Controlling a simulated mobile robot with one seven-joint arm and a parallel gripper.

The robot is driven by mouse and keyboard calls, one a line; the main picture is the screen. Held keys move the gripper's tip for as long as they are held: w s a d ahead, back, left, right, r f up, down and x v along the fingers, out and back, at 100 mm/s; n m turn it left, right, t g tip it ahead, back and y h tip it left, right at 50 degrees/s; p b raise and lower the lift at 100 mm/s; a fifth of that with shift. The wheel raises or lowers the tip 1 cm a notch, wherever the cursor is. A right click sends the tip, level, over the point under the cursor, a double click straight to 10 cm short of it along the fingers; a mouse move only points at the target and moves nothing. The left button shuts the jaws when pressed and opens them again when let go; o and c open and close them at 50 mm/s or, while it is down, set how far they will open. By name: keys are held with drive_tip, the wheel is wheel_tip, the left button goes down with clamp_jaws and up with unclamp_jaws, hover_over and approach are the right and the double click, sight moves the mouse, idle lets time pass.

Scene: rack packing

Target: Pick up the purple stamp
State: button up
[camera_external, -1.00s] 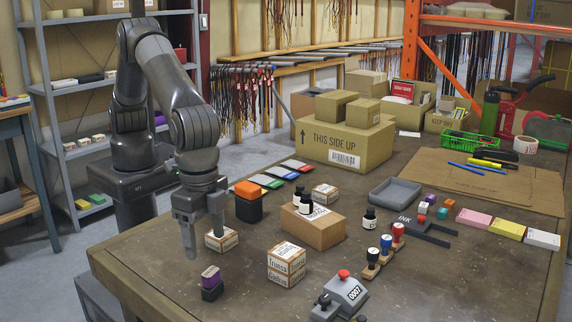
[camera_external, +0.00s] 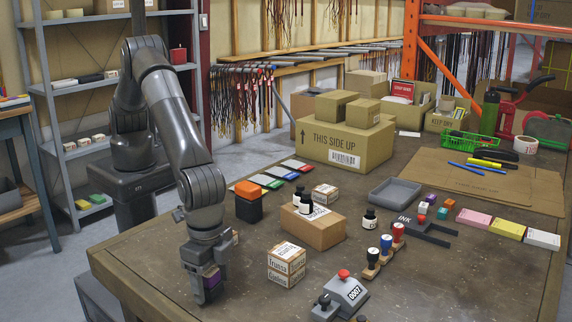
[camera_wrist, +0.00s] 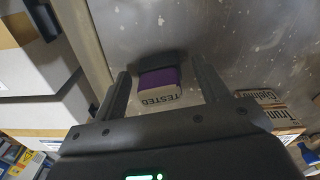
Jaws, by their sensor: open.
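The purple stamp (camera_external: 213,278) stands on the workbench near its front edge, partly hidden behind my gripper in the external view. In the wrist view the purple stamp (camera_wrist: 160,84) shows a purple body, a dark part at its far end and a pale face lettered "TESTED". My gripper (camera_external: 208,292) is down at the stamp. In the wrist view my gripper (camera_wrist: 162,82) is open, with one finger on each side of the stamp and a gap visible on both sides.
A small labelled box (camera_external: 286,264) stands close to the right of my gripper. An orange-and-black stamp (camera_external: 248,203) and a brown carton (camera_external: 313,229) stand farther back. The numbering device (camera_external: 347,292) is to the right. The bench's front left edge is near.

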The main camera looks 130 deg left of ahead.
drive_tip(key=shift+c, duration=0.6)
drive_tip(key=c, duration=1)
drive_tip(key=shift+o, duration=0.2)
drive_tip(key=shift+r, duration=0.2)
